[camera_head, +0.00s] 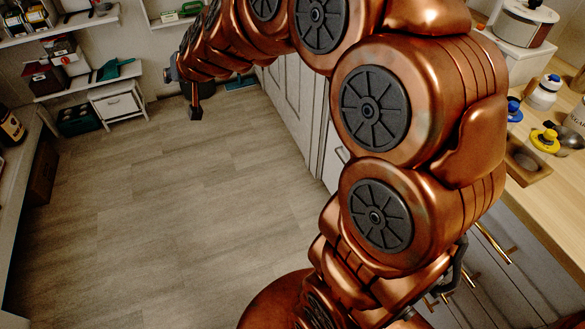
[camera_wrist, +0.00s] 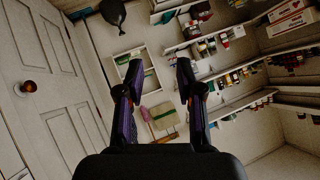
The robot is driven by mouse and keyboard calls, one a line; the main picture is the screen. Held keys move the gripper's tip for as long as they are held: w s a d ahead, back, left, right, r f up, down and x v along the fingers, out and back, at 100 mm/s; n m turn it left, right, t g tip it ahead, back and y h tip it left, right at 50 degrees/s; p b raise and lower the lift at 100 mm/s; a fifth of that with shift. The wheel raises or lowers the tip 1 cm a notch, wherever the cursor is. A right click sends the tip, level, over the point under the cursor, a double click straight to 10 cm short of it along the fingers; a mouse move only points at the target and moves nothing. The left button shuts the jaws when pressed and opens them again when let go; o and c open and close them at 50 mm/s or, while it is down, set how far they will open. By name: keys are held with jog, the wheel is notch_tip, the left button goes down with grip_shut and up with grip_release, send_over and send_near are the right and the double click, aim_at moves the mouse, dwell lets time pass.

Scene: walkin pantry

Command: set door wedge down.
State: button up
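My gripper (camera_wrist: 160,68) shows in the wrist view as two dark fingers standing well apart. Nothing is visibly held between their tips; only distant shelves show through the gap. In the head view the dark end of my arm hangs above the floor near the back, and most of the gripper is hidden or too small to read. I cannot pick out a door wedge in either view.
Open wood-look floor (camera_head: 150,210) fills the middle. A wooden counter (camera_head: 555,195) with jars runs along the right. The wrist view shows a panelled door (camera_wrist: 55,100).

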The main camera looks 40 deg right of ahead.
jog(key=s+a+f+n+g+y, duration=0.1)
jog(key=s+a+f+n+g, duration=0.15)
jog(key=s, duration=0.75)
jog(key=s+a+f+n+g, duration=0.1)
jog(key=s+a+f+g, duration=0.3)
jog(key=s, duration=0.5)
jog(key=s+d+f+g, duration=0.1)
jog(key=s+d+g, duration=0.1)
jog(key=s, duration=0.6)
jog(key=s+d+f+g+h, duration=0.1)
jog(key=s+d+g, duration=0.1)
jog(key=s, duration=0.5)
jog(key=s+d+f+g+h, duration=0.1)
jog(key=s+d+g, duration=0.1)
jog(key=s, duration=0.6)
jog(key=shift+s+f+g, duration=0.3)
jog(key=shift+f+g, duration=0.05)
jog(key=shift+g, duration=0.1)
jog(key=s+p+v, duration=0.2)
jog(key=p+v, duration=0.9)
jog(key=shift+a+r+t, duration=0.2)
jog(key=shift+r+t, duration=0.1)
jog(key=shift+r, duration=0.3)
jog(key=shift+w+f, duration=0.1)
